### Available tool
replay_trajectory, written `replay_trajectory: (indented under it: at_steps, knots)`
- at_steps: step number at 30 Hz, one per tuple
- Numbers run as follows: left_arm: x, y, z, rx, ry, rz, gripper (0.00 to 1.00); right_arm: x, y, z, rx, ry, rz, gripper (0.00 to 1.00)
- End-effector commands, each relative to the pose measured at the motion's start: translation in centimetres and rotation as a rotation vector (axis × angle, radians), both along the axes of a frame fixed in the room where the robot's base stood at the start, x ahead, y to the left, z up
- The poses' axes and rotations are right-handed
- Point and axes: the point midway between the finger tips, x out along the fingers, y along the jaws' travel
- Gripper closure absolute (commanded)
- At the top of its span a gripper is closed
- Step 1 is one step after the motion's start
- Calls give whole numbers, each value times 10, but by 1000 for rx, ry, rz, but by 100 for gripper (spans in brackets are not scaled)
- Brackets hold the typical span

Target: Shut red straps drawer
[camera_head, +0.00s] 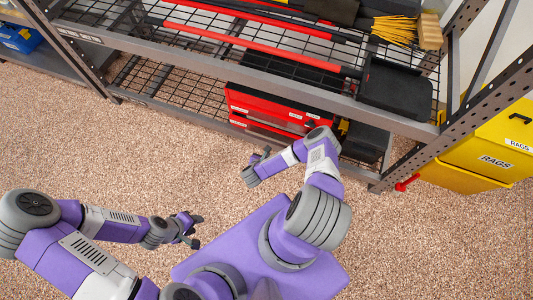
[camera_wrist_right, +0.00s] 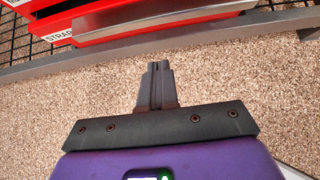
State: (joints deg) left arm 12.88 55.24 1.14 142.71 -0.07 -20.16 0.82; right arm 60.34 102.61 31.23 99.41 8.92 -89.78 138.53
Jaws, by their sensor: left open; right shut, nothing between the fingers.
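The red steel toolchest (camera_head: 275,108) sits on the lower shelf of the rack. Its lower red drawer (camera_head: 262,134) stands out a little past the front above it. In the right wrist view this red drawer (camera_wrist_right: 150,22) has a partly cut-off label that begins "STRA" and a pale metal edge. My right gripper (camera_head: 262,153) is in front of and below the drawer, apart from it. In the right wrist view its fingers (camera_wrist_right: 158,68) are shut and empty, pointing toward the drawer. My left gripper (camera_head: 197,230) is open and empty over the floor, far from the chest.
A grey shelf beam (camera_wrist_right: 190,42) runs below the drawer. The rack's upper shelf (camera_head: 240,65) overhangs the chest. A rack post (camera_head: 433,143) and a yellow cabinet labelled RAGS (camera_head: 480,155) stand at the right. A black case (camera_head: 362,140) is beside the chest. Open carpet (camera_head: 120,150) lies left.

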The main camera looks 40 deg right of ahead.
Motion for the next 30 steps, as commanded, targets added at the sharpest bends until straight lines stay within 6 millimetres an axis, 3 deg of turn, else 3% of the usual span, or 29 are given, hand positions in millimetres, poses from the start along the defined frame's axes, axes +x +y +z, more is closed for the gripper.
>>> replay_trajectory:
  at_steps: [1,9,18,30]
  knots:
    - [0,0,-10,0,0,0,57,5,-8,-12,-4,0,-1,100]
    - [0,0,-38,0,0,0,57,28,-43,-52,-4,0,1,100]
    - [0,0,-49,0,0,0,57,48,-73,-48,-3,1,3,100]
    - [0,0,-49,0,0,0,57,50,-76,-47,-1,2,3,100]
